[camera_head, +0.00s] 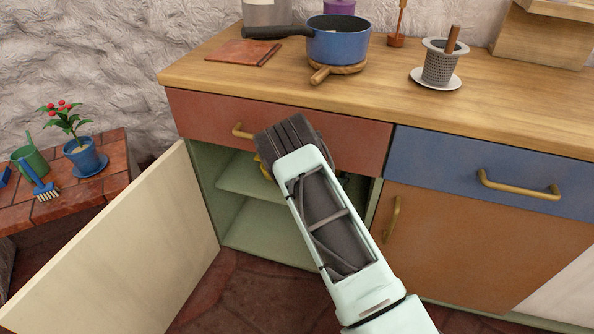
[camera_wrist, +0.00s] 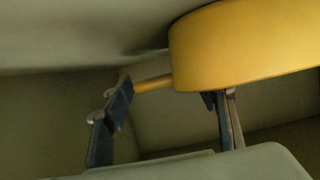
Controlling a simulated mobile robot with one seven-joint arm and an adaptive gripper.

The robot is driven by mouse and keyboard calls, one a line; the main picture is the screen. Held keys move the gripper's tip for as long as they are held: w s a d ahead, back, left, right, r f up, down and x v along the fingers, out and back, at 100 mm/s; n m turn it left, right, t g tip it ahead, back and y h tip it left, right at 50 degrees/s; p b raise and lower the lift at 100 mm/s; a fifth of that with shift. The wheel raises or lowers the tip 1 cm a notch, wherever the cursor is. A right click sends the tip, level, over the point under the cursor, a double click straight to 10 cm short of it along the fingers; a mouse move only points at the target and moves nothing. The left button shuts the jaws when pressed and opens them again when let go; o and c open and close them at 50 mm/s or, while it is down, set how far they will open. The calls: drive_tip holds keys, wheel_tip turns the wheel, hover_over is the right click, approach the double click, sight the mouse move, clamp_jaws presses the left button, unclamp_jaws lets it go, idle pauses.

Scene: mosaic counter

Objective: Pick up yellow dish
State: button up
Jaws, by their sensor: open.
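The yellow dish (camera_wrist: 245,45) fills the upper right of the wrist view, with a short yellow handle (camera_wrist: 153,83) pointing left. In the head view only a small yellow patch (camera_head: 263,167) of it shows in the open cabinet, beside my arm. My gripper (camera_wrist: 168,98) is open, with its fingers apart. The left finger's tip is near the handle's end; whether they touch I cannot tell. The right finger is partly hidden by the dish. In the head view my arm hides the fingers.
The cabinet's cream door (camera_head: 125,245) stands open at the left. A green shelf (camera_head: 240,180) lies inside, below the red drawer (camera_head: 210,115). The wooden counter (camera_head: 510,105) above holds a blue pan (camera_head: 338,42) and a strainer (camera_head: 440,66). A potted plant (camera_head: 83,157) stands at the far left.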

drive_tip(key=shift+c, duration=0.5)
clamp_jaws()
drive_tip(key=shift+r, duration=0.1)
